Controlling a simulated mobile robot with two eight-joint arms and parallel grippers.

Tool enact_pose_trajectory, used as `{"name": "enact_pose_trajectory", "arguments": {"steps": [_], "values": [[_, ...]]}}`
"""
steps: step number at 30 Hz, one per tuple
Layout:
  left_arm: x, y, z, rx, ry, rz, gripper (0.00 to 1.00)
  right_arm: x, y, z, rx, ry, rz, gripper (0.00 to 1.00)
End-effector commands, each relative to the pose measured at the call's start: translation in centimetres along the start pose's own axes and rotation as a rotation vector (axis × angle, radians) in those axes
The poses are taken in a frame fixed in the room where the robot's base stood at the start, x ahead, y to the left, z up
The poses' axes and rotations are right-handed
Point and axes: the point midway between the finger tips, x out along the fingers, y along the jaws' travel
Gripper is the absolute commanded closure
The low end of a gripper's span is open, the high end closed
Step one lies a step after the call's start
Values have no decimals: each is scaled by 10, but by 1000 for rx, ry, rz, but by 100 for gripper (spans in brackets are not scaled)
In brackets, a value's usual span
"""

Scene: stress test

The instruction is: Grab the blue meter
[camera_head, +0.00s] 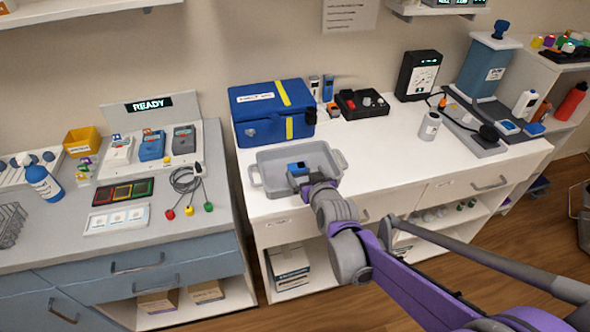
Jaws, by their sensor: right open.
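A blue meter (152,145) stands in a row on the left counter, between a white meter (118,151) and a dark grey meter (184,139). A small device with a blue face (297,167) is in the grey tray (268,185) on the white counter. My right gripper (308,184) is open at the tray's front side, right by the blue-faced device and partly hiding it. I cannot tell whether they touch. The right gripper is well to the right of the meter row. My left gripper is not in view.
A blue case (270,115) stands behind the tray. A black parts box (361,103) and a white canister (430,126) are farther right. On the left counter are a READY sign (149,104), coloured leads (188,185) and a yellow bin (82,141).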

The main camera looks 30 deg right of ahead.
Motion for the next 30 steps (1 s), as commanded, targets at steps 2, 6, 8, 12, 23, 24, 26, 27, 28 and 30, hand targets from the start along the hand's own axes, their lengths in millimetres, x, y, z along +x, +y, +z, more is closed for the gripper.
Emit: {"name": "enact_pose_trajectory", "arguments": {"steps": [2,6,8,12,23,24,26,27,28,30], "values": [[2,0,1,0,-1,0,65,11,0,1,0,0,-1,0],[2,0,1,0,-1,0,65,20,0,1,0,-1,-1,0],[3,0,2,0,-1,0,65,23,-1,1,-1,-1,-1,0],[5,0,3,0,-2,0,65,40,-2,5,-1,-1,-1,0],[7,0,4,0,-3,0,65,72,-3,6,0,-1,-1,0],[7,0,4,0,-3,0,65,72,-3,6,0,-1,-1,0],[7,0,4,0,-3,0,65,72,-3,6,0,-1,-1,0],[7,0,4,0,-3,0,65,72,-3,6,0,-1,-1,0],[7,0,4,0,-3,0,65,72,-3,6,0,-1,-1,0],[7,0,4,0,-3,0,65,72,-3,6,0,-1,-1,13]]}}
